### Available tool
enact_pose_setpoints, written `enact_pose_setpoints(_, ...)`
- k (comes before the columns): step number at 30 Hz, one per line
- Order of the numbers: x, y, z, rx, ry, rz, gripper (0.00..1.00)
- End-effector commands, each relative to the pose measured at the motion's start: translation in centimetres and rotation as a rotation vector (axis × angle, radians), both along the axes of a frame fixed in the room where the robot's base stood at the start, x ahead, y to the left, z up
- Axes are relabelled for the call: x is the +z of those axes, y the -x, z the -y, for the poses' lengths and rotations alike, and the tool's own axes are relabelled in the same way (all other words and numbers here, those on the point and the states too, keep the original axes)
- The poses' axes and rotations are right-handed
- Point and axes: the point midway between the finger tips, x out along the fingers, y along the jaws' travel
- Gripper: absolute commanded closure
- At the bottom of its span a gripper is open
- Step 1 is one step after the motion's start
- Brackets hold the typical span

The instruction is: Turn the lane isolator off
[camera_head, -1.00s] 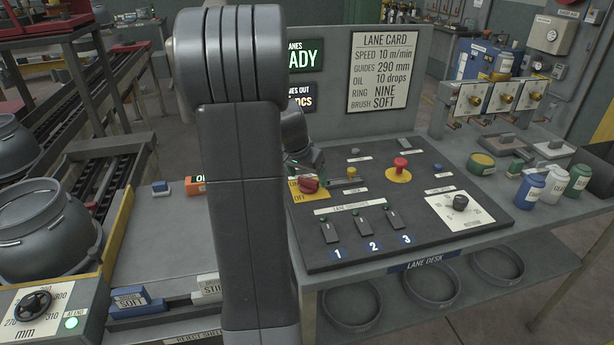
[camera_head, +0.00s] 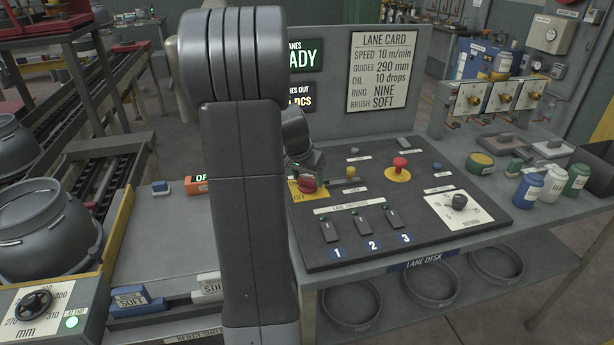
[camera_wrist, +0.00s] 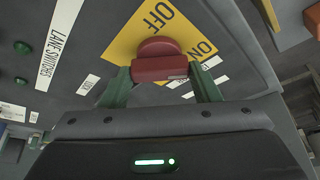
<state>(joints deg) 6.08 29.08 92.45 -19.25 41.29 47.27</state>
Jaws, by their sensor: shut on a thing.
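The lane isolator is a red knob (camera_head: 306,185) on a yellow ON/OFF plate (camera_head: 313,198) at the left of the lane desk panel. My gripper (camera_wrist: 161,73) is shut on this knob. The wrist view shows the red knob (camera_wrist: 159,48) between its two green fingers, with the yellow plate (camera_wrist: 130,42) behind. In that view OFF is printed above the knob and ON to its right. I cannot tell exactly which mark the knob points at. My arm hides part of the plate's surroundings in the head view.
To the right on the panel are a red mushroom button (camera_head: 400,163), a dial (camera_head: 460,202) and lane switches (camera_head: 362,221). A lane card (camera_head: 383,72) stands behind. Brush blocks (camera_head: 137,300) lie at the lower left.

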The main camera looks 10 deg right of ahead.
Motion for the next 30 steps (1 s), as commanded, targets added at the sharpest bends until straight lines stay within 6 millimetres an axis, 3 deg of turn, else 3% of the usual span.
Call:
enact_pose_setpoints(8, 0.20, 0.11, 0.17, 0.165, -0.001, 0.001, 0.66)
enact_pose_setpoints(30, -0.09, 0.04, 0.60, 0.827, 0.000, 0.006, 0.66)
